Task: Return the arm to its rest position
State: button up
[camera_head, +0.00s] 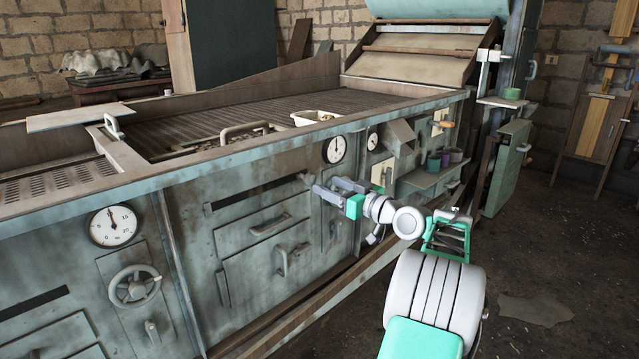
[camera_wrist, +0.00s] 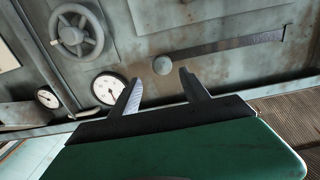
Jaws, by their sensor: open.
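My gripper (camera_head: 329,189) is in front of the machine's front panel (camera_head: 190,225), near the right end of a dark slot (camera_head: 258,191). It is open, and I see nothing held between its fingers. In the wrist view the two fingers of my gripper (camera_wrist: 160,84) are spread apart. A round knob (camera_wrist: 163,65) shows beyond and between the fingertips; a gap to it cannot be judged exactly. My arm reaches from the lower right toward the panel.
Dial gauges (camera_head: 113,226) (camera_head: 334,149), a handwheel (camera_head: 134,286) and door handles (camera_head: 284,262) stick out from the panel. A small shelf (camera_head: 430,177) with cups is right of my gripper. A rail (camera_head: 330,306) runs low along the machine. Open floor (camera_head: 560,240) lies to the right.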

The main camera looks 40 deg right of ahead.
jog(key=shift+s+d, duration=0.1)
jog(key=shift+s, duration=0.75)
jog(key=w+a+r+g+y+p, duration=0.15)
jog(key=a+g+p, duration=0.3)
jog(key=a, duration=0.75)
jog(key=w+a+g+h+p, duration=0.1)
jog(key=w+a+g+p, duration=0.3)
jog(key=a, duration=0.8)
jog(key=s+a+f+g+p, duration=0.1)
jog(key=s+a+g+p, duration=0.1)
jog(key=s, duration=0.7)
jog(key=s+a+f+g+h+p, duration=0.1)
jog(key=s+a+g+p, duration=0.1)
jog(key=s+a+p, duration=0.2)
jog(key=s+a+f+m+g+h+p, duration=0.1)
jog(key=s+a+g+p, duration=0.1)
jog(key=s+a, duration=0.6)
jog(key=s+p, duration=0.1)
jog(key=s, duration=0.4)
jog(key=shift+s+a+f, duration=0.15)
jog(key=shift+s+f, duration=0.1)
jog(key=shift+s, duration=0.15)
